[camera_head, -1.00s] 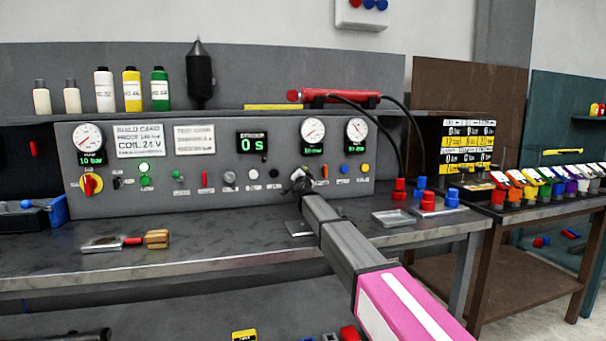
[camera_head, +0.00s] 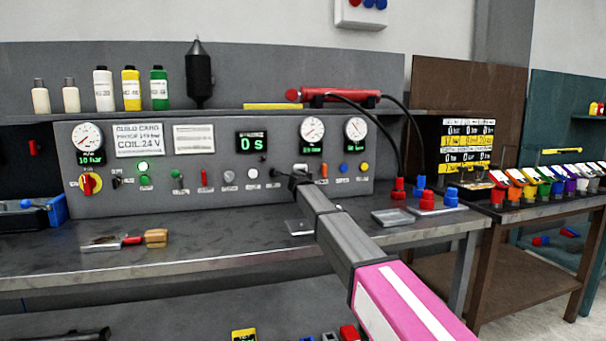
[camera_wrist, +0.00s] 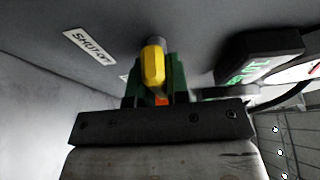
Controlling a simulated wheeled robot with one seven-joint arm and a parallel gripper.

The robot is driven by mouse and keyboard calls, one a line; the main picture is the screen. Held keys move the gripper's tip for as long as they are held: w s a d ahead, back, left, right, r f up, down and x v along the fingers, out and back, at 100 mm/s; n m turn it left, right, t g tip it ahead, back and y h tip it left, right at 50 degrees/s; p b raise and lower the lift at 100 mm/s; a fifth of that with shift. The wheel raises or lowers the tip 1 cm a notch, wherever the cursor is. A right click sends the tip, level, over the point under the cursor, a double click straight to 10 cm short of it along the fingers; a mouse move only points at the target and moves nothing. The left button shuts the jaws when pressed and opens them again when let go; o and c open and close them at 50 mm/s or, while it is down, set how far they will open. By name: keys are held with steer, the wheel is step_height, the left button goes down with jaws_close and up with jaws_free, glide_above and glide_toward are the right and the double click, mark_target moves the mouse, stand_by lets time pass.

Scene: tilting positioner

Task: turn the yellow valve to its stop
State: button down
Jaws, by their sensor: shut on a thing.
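The yellow valve (camera_wrist: 153,65) shows in the wrist view as a yellow handle on a grey stem, standing out from the panel. My gripper (camera_wrist: 155,88) has its green-sided fingers on both sides of the handle and is shut on it. In the head view my gripper (camera_head: 293,179) is at the panel's lower row of controls, right of centre. There the arm and gripper hide the valve, so its angle cannot be told from that view.
The grey panel (camera_head: 222,150) carries gauges, a "0 s" display (camera_head: 251,142) and several small knobs close beside my gripper. A shallow tray (camera_head: 393,217) and red and blue fittings stand on the bench at right.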

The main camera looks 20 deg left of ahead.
steer(key=shift+m, duration=0.3)
steer(key=c, duration=1.1)
jaws_free()
steer(key=shift+s, duration=0.15)
steer(key=s+d, duration=0.1)
steer(key=s, duration=0.9)
steer(key=shift+s+d, duration=0.25)
steer(key=shift+d, duration=0.1)
